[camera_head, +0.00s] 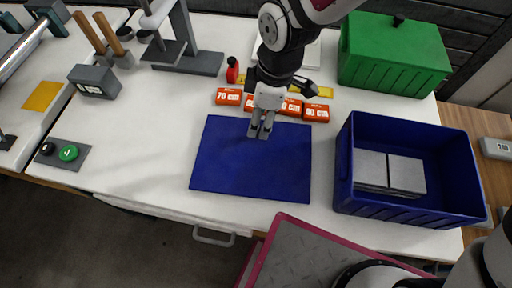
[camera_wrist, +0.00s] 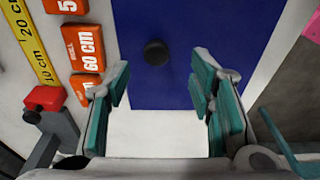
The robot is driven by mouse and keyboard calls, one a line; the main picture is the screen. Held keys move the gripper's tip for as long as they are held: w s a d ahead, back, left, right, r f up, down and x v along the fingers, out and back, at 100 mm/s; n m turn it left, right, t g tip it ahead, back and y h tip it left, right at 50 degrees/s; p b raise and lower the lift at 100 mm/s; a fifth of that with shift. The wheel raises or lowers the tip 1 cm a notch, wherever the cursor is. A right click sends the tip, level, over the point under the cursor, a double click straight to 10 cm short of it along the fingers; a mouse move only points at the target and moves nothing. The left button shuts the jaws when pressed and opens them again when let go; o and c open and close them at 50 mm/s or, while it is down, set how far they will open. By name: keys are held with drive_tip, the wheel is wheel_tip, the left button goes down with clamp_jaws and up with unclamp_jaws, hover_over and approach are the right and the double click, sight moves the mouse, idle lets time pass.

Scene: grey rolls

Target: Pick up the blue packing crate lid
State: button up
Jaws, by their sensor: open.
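The blue packing crate lid (camera_head: 235,165) is a flat dark blue panel lying on the white table, left of the open blue crate (camera_head: 400,212). In the wrist view the lid (camera_wrist: 200,35) fills the upper middle and carries a round black knob (camera_wrist: 156,53). My gripper (camera_head: 261,132) is over the lid's far edge in the head view and hides part of it. In the wrist view my gripper (camera_wrist: 163,85) is open and empty, its teal-padded fingers apart. The knob shows in the gap between them, beyond the fingertips. I cannot tell the height above the lid.
Orange length-marked blocks (camera_head: 229,97) and a red-capped item (camera_head: 232,70) stand along the lid's far edge. The blue crate holds grey blocks (camera_head: 406,173). A green lidded crate (camera_head: 393,55) stands at the back right.

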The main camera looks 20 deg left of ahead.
sight(254, 153)
drive_tip(key=shift+a+f, duration=0.15)
drive_tip(key=shift+f, duration=0.9)
drive_tip(key=shift+a+f, duration=0.2)
drive_tip(key=shift+f, duration=0.9)
drive_tip(key=shift+a+f, duration=0.15)
drive_tip(key=shift+f, duration=0.9)
clamp_jaws()
